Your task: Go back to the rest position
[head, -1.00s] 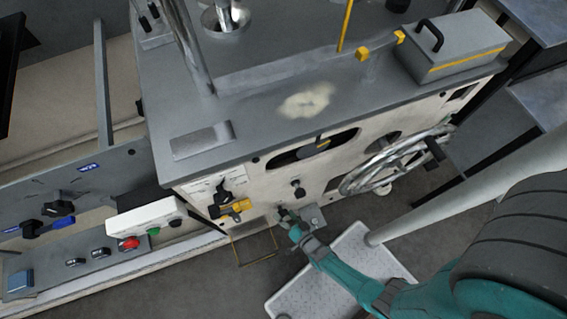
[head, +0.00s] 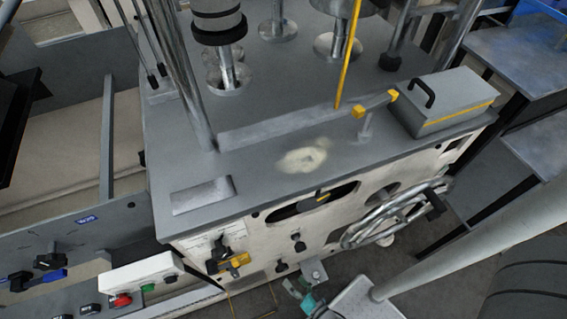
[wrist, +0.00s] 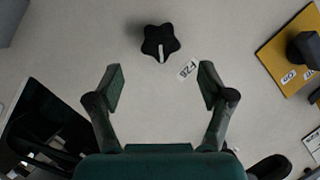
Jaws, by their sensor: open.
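My gripper (wrist: 160,86) is open and empty in the wrist view, its two fingers apart. A black star-shaped knob (wrist: 160,42) on a pale panel shows beyond the fingertips, centred between them and not gripped. A small label (wrist: 187,69) sits beside the knob. In the head view my gripper (head: 296,288) is low in the picture, just below and right of a small black knob (head: 281,266) on the machine's pale front; it appears apart from it. Most of my arm is out of the head view.
A spoked handwheel (head: 395,215) sticks out of the machine front at right. A yellow plate (head: 238,260) with a black switch is left of my gripper. A white button box (head: 140,284) is at lower left. A pale pole (head: 470,240) crosses the lower right.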

